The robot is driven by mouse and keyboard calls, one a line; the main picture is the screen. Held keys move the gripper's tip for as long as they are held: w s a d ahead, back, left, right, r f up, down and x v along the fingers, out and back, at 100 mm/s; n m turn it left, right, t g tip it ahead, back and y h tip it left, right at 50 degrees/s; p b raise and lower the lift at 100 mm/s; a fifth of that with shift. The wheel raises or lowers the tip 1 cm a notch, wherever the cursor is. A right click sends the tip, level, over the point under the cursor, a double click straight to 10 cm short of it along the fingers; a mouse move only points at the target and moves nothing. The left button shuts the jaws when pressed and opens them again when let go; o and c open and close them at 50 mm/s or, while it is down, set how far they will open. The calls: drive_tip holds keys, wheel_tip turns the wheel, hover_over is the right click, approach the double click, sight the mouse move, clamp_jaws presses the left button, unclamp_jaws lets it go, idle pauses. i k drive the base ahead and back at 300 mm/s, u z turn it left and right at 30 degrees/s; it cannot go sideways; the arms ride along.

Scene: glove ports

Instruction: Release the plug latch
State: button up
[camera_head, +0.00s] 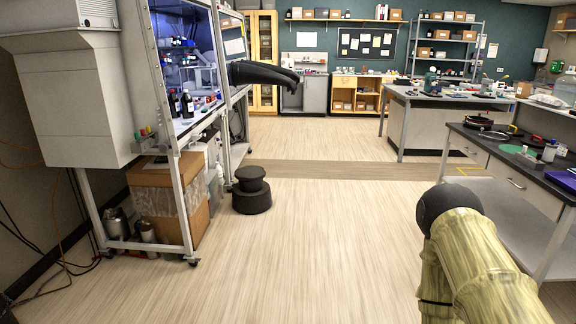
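I cannot make out a plug or its latch in this view. A glove box or enclosure with a lit interior (190,62) stands at the left, on a metal frame. A black glove (264,75) sticks out stiffly to the right from the enclosure's right-hand part. Part of my own arm, pale yellow with a dark rounded end, shows at the lower right. My gripper itself is not seen. Nothing in view touches my arm.
A cardboard box (158,208) stands under the enclosure, with a black step stool (251,190) to its right. A dark-topped bench (520,160) with lab items is at the right, another bench (440,96) behind it. The wooden floor (320,235) between is clear.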

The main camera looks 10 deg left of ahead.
sight(149, 136)
drive_tip(key=u, duration=0.05)
drive_tip(key=i, duration=1.65)
drive_tip(key=u, duration=0.95)
drive_tip(key=i, duration=1.1)
drive_tip(key=u, duration=0.55)
